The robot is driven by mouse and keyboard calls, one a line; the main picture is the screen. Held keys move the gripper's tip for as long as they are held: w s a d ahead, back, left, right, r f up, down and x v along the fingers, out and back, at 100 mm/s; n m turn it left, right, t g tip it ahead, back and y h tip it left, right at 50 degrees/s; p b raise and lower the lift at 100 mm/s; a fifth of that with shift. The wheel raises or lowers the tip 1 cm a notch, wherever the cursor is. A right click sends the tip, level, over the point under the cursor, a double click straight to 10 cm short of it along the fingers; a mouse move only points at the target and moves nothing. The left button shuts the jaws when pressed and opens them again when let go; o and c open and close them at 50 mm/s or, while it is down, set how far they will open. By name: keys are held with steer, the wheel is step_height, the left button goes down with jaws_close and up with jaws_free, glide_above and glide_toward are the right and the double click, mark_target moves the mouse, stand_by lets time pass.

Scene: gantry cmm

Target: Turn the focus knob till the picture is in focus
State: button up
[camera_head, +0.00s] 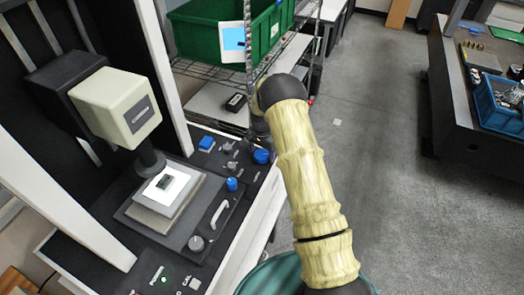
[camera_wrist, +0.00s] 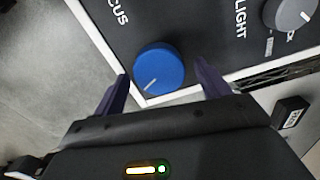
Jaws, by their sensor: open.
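The blue focus knob (camera_wrist: 159,68) is round, with a white pointer line toward its lower left. It sits on the dark panel near a partly cut-off label ending in "CUS". My gripper (camera_wrist: 161,72) is open, with one dark finger to each side of the knob; I cannot tell whether they touch it. In the head view a blue knob (camera_head: 262,156) shows at the panel's right edge, beside my arm, which hides most of my gripper there. The measuring machine's cream head (camera_head: 115,104) stands over a lit stage (camera_head: 163,187) with a small dark part on it.
A grey knob (camera_wrist: 294,14) by the "LIGHT" label is at the wrist view's upper right. A second blue knob (camera_head: 232,184) and a white handle (camera_head: 219,213) are on the panel. A wire shelf holds a green crate (camera_head: 205,38).

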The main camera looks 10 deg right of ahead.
steer(key=c, duration=1)
steer(key=shift+o, duration=0.2)
steer(key=shift+n+b, duration=0.3)
steer(key=shift+b, duration=0.15)
steer(key=shift+f+n+b, duration=0.1)
steer(key=shift+n+b, duration=0.65)
steer(key=shift+n, duration=0.15)
steer(key=shift+w+a+n+b, duration=0.1)
steer(key=shift+n+b, duration=0.85)
steer(key=shift+n, duration=0.85)
steer(key=shift+r, duration=0.2)
steer(key=o, duration=1)
steer(key=shift+c, duration=0.2)
